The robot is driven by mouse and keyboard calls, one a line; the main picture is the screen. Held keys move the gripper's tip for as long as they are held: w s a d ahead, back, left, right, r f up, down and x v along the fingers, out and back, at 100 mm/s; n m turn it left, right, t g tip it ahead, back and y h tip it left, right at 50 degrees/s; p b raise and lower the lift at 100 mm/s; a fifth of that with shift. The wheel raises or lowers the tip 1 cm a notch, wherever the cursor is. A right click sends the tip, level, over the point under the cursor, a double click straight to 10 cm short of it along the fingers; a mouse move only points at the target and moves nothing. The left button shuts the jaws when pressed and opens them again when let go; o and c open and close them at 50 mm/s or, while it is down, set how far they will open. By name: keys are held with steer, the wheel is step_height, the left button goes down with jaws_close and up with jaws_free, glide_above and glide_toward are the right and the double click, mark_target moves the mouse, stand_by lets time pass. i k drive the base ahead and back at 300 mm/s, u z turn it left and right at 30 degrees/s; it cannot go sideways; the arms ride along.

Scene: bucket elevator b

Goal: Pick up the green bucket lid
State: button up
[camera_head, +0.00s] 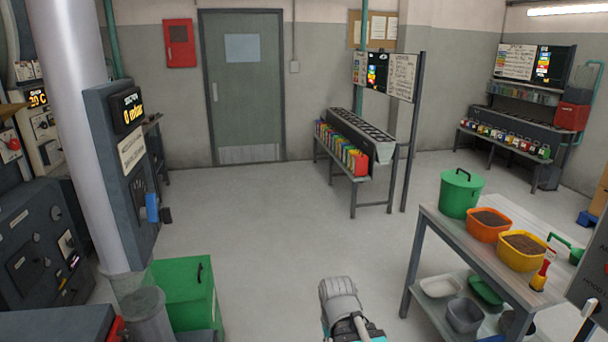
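The green bucket (459,201) stands upright at the far left end of the grey worktable on the right. Its green lid (463,178) sits on top and has a dark arched handle. A grey and teal part of my arm shows at the bottom middle, well short of the bucket and to its left. My gripper's fingers are not in view, so nothing shows of what they hold.
An orange tub (488,234) and a yellow tub (522,262), both filled with brown material, stand beside the bucket on the worktable (447,228). A green scoop (566,247) lies behind them. A green box (183,290) is at lower left. The middle floor is clear.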

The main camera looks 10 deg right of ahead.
mark_target(459, 177)
steer(key=i, duration=3.9)
steer(key=z, duration=1.3)
